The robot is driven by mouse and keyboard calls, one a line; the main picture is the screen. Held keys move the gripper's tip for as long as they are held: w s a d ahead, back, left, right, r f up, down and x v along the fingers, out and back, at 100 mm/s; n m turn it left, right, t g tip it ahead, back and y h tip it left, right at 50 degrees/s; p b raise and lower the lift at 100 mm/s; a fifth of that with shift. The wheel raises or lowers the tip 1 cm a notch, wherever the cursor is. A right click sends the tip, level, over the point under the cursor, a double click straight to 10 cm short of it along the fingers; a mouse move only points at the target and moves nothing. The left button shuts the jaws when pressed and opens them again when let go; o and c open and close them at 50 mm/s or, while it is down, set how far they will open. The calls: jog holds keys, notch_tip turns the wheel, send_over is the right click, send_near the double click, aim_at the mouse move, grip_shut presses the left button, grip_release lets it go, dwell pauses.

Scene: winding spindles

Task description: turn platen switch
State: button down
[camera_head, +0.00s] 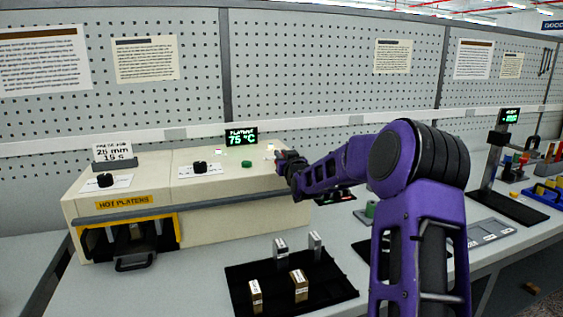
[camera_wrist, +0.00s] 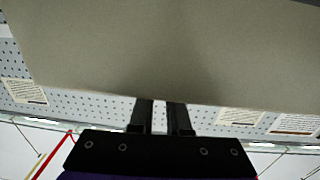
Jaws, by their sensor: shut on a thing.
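The beige hot platens machine (camera_head: 150,200) stands at the back left of the bench, with a lit display (camera_head: 241,137) on top reading "PLATENS 75 °C". My gripper (camera_head: 281,158) is at the right end of the machine's top. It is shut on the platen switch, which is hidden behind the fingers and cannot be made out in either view. In the wrist view, my two dark fingers (camera_wrist: 160,108) stand nearly parallel with a narrow gap and reach up against the machine's beige surface (camera_wrist: 160,50).
Two black knobs (camera_head: 199,167) (camera_head: 105,180) sit on the machine's top, and an opening with a black handle (camera_head: 135,262) is at its front left. A black mat (camera_head: 330,291) with several small labelled blocks lies in front. A pegboard wall (camera_head: 300,70) closes the back.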

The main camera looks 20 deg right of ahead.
jog(key=n+y+p, duration=0.1)
jog(key=y+p, duration=0.1)
jog(key=shift+d+r+n+y+p, duration=0.2)
jog(key=shift+r+n+y+p, duration=0.1)
jog(key=shift+n+y, duration=0.1)
jog(key=n+y+p, duration=0.2)
jog(key=y+p, duration=0.1)
jog(key=shift+g+p, duration=0.3)
jog(key=shift+p, duration=0.05)
jog(key=n+y+p, duration=0.1)
jog(key=y, duration=0.1)
jog(key=n+g+y+p, duration=0.1)
jog(key=y, duration=0.1)
jog(key=shift+a+f+n+g, duration=0.1)
jog(key=shift+f+n+g, duration=0.1)
jog(key=shift+n+g, duration=0.1)
jog(key=shift+n+g+y+p, duration=0.4)
jog(key=shift+n+y, duration=0.1)
jog(key=shift+y, duration=0.4)
jog(key=c, duration=0.9)
grip_release()
